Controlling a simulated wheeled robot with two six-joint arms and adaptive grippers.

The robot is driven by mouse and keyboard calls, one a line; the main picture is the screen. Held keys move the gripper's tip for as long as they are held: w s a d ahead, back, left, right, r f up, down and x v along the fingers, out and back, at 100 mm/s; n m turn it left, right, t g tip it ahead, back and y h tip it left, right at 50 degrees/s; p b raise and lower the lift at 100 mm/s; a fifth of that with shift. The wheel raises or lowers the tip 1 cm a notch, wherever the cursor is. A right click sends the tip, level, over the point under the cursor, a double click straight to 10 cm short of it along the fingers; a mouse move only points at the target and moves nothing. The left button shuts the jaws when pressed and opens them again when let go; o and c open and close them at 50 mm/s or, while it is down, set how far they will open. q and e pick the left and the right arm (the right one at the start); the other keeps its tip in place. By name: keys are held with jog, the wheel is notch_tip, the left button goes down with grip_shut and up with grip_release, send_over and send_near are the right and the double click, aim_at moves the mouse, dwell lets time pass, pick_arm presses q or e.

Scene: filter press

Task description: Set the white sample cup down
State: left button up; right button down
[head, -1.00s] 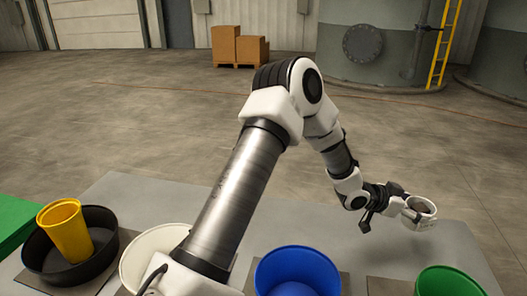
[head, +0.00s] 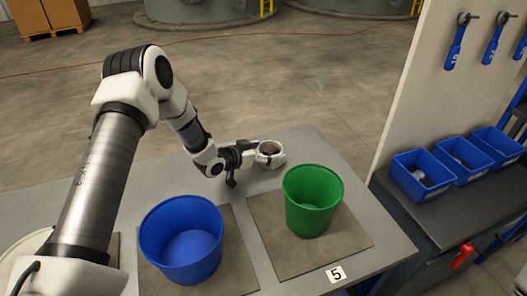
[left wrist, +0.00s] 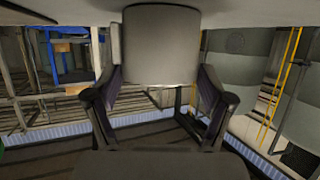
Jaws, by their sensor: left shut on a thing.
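The white sample cup (head: 275,160) is at the far side of the grey table (head: 308,148), behind and left of the green bucket. My left gripper (head: 255,155) is shut on the cup from its left side. The cup looks upright, with a dark inside. In the left wrist view the cup (left wrist: 162,45) fills the upper middle, with a finger on each side. I cannot tell whether its base touches the table. My right gripper is not in view.
The green bucket (head: 313,202) stands on a mat beside a label reading 5. A blue bucket (head: 182,242) stands left of it. A side bench (head: 430,205) with blue bins (head: 420,176) is at the right, by an upright panel (head: 420,85).

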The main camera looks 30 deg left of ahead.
pick_arm(q)
jog(key=o, duration=1)
jog(key=shift+f, duration=0.1)
jog(key=shift+r, duration=0.2)
jog(key=v, duration=1.2)
jog(key=shift+f+p, duration=0.1)
jog(key=shift+p, duration=0.3)
